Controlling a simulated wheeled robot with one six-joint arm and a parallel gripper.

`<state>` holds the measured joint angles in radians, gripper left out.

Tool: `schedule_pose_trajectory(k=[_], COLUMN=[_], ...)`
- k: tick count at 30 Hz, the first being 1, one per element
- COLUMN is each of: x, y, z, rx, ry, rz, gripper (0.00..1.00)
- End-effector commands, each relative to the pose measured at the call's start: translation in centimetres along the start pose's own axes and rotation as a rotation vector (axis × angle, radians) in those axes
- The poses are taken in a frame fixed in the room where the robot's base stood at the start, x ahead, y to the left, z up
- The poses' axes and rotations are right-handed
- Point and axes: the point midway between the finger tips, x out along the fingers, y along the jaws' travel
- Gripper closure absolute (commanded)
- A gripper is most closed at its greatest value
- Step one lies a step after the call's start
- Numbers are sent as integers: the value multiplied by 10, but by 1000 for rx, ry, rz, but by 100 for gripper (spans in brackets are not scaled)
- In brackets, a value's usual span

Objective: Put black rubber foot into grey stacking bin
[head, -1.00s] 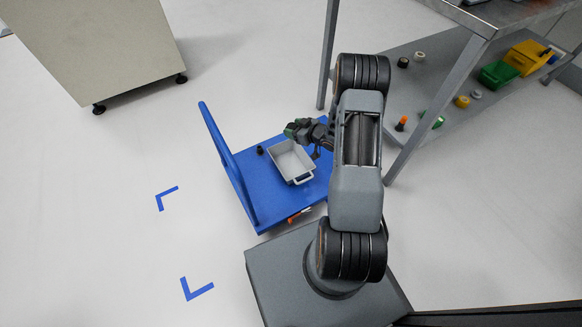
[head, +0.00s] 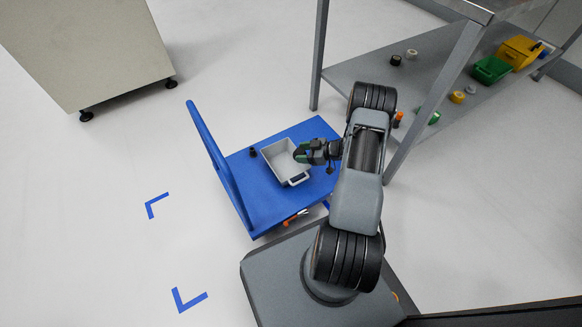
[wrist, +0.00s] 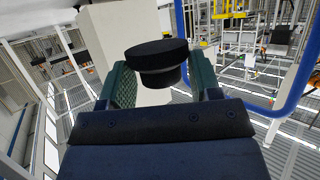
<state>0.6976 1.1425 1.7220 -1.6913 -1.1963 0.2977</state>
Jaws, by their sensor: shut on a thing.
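The black rubber foot (wrist: 156,56), a wide dark disc with a narrower stub, is held between the green fingertips of my gripper (wrist: 162,80) in the wrist view. In the head view my gripper (head: 301,153) is over the right part of the grey stacking bin (head: 273,161); the foot cannot be made out there. The bin is an open, light grey box on the blue cart (head: 262,201). My gripper hides part of its right side. How high the foot is above the bin is hard to tell.
A small black object (head: 252,152) stands on the cart left of the bin. The cart's blue handle (head: 215,165) rises at its left. A metal rack (head: 447,90) at the right holds a green bin (head: 491,70), a yellow bin (head: 520,53) and several small parts.

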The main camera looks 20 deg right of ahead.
Motion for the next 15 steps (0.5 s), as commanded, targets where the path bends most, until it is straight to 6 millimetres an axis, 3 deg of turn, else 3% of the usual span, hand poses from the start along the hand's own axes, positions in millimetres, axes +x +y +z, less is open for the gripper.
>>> schedule_pose_trajectory(k=[1,6,15], x=[14,40,55], y=[-1,0,0], z=[13,25,31], rx=[1,1,0], ry=[0,-1,0], rz=[-2,-1,2], gripper=[66,66,66])
